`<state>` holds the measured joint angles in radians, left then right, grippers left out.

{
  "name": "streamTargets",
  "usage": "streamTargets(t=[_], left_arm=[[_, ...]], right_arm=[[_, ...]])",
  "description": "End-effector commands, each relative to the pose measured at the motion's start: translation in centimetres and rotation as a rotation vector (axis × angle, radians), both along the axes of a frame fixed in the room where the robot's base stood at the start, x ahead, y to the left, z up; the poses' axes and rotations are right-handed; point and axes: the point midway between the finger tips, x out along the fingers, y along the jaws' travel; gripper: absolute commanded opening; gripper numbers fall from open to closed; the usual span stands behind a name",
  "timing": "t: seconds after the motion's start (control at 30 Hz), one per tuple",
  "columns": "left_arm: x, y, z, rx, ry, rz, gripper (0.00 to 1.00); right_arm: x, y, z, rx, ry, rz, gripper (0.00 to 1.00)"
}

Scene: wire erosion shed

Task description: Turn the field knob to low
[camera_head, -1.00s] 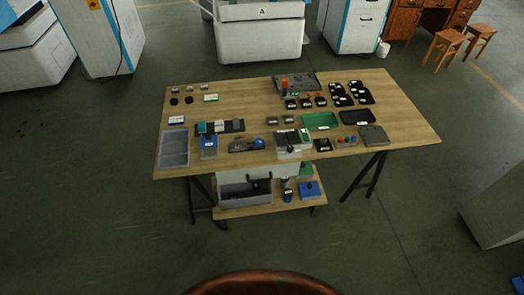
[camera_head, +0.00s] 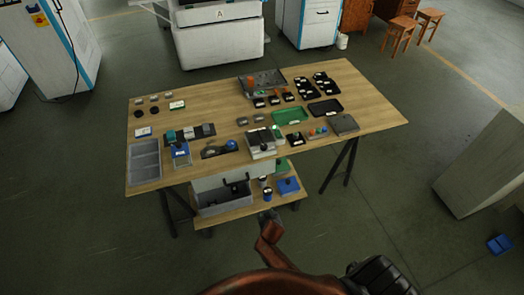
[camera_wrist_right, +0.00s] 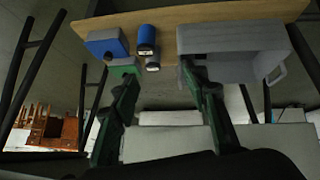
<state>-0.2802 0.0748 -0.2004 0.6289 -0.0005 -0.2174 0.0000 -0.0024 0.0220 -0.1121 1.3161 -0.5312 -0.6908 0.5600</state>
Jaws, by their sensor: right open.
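No knob can be surely picked out as the field knob at this size. The wooden table (camera_head: 215,92) carries several small devices. In the head view, my reddish arm comes in from the bottom, below the table. My left gripper is not in view.
The low shelf (camera_head: 222,212) under the table holds a grey bin (camera_head: 215,203) and a blue box (camera_head: 288,186). Dark trestle legs (camera_head: 339,165) stand at the table ends. A pale cabinet (camera_head: 478,168) is at right. The floor in front is clear.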

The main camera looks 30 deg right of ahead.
Motion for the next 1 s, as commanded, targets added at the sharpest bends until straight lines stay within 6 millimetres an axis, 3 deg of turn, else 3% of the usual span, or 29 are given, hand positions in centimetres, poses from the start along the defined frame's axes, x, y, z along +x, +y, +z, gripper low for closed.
streamTargets(t=[0.03, 0.1, 0.2, 0.3, 0.4, 0.57, 0.77, 1.0], left_arm=[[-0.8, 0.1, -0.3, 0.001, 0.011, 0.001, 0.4], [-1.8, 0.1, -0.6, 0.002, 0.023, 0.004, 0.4], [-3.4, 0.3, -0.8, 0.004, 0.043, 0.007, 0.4], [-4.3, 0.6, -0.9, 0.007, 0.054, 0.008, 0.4], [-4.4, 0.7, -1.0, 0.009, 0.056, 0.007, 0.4], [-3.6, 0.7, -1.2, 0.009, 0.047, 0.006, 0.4], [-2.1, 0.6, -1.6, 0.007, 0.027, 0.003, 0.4], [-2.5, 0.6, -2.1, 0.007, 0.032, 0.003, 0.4]], right_arm=[[3.6, -0.3, 5.1, -0.012, -0.089, -0.047, 0.42], [6.9, -1.1, 11.6, -0.023, -0.197, -0.12, 0.42], [9.5, -2.2, 19.7, -0.029, -0.335, -0.218, 0.42], [10.4, -3.2, 25.6, -0.026, -0.436, -0.298, 0.42], [10.6, -3.7, 29.0, -0.021, -0.499, -0.345, 0.42], [11.3, -4.5, 30.3, -0.021, -0.528, -0.366, 0.42], [13.7, -6.2, 28.9, -0.023, -0.524, -0.365, 0.42], [16.0, -7.8, 27.8, -0.021, -0.525, -0.365, 0.42]])
